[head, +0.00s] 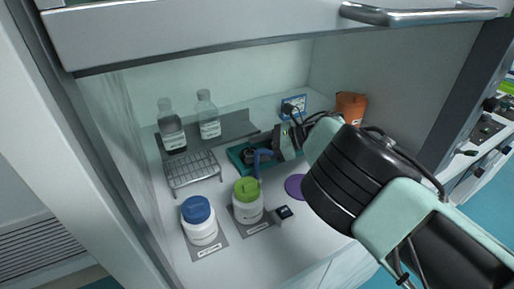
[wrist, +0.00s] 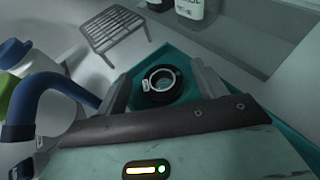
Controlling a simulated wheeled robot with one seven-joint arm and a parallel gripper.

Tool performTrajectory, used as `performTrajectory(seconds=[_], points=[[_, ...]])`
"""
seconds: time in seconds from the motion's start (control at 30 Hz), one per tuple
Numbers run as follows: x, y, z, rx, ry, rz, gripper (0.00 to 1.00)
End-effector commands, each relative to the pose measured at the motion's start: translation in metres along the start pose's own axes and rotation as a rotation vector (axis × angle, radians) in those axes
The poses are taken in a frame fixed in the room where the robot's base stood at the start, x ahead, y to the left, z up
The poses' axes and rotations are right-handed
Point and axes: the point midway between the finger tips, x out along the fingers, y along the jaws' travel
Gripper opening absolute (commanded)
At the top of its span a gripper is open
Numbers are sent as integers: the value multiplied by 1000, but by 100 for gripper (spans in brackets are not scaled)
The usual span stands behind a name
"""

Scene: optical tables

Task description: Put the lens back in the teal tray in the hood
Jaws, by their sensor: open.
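The lens (wrist: 161,84), a dark ring with a clear centre, sits on the floor of the teal tray (wrist: 268,117) in the wrist view. In the head view the teal tray (head: 236,158) lies toward the back of the hood floor, partly hidden by my gripper. The lens shows there as a dark shape (head: 250,154). My gripper (wrist: 161,76) is open, with one finger on each side of the lens. I cannot tell whether the fingers touch it. In the head view my gripper (head: 272,150) reaches in from the right over the tray.
A wire rack (head: 194,171) stands left of the tray, with two clear bottles (head: 208,118) behind. White jars with blue (head: 201,222) and green lids (head: 247,202) stand in front. A blue curved tube (wrist: 55,83) is close left of my gripper. An orange container (head: 350,107) stands back right.

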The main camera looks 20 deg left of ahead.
Motion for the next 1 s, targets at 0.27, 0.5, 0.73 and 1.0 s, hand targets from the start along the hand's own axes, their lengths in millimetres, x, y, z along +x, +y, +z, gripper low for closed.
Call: performTrajectory(seconds=[0.27, 0.5, 0.73, 1.0], points=[[-16, -2, 10, 1, 1, -5, 70], [-70, -1, 9, 1, -1, -5, 70], [-110, -1, 10, 0, 0, -2, 70], [-125, 0, 10, 0, 1, 0, 70]])
